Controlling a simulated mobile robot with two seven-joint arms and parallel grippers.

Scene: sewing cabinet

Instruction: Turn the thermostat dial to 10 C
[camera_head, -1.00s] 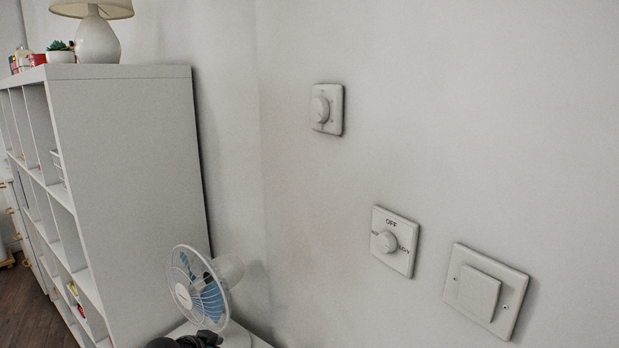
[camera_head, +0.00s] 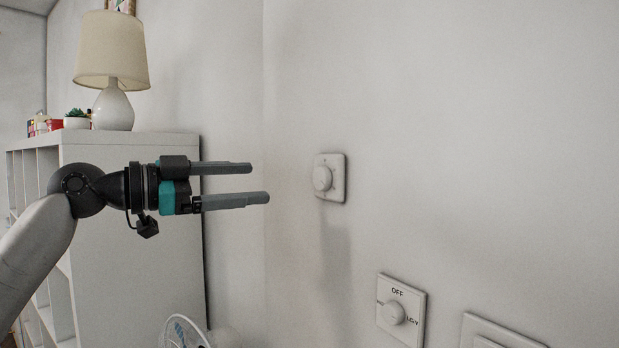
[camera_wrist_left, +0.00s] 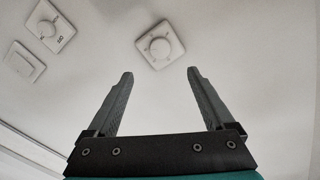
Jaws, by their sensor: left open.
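The thermostat dial (camera_head: 322,178) is a round white knob on a square white wall plate (camera_head: 338,190), in the middle of the head view. In the left wrist view the thermostat dial (camera_wrist_left: 159,47) shows beyond the fingertips, roughly centred between them. Its markings are too small to read. My left gripper (camera_head: 260,183) is open and empty, with its fingers pointing at the dial. It is apart from the dial, to its left in the head view and at about its height. The left gripper's two fingers (camera_wrist_left: 160,73) also show spread in the left wrist view. My right gripper is not in view.
Below right is another knob marked OFF (camera_head: 393,313), with a wall switch (camera_head: 490,335) beside it. A white shelf unit (camera_head: 140,270) with a lamp (camera_head: 113,105) stands behind my left arm. A fan (camera_head: 185,332) is at the bottom. The wall around the dial is clear.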

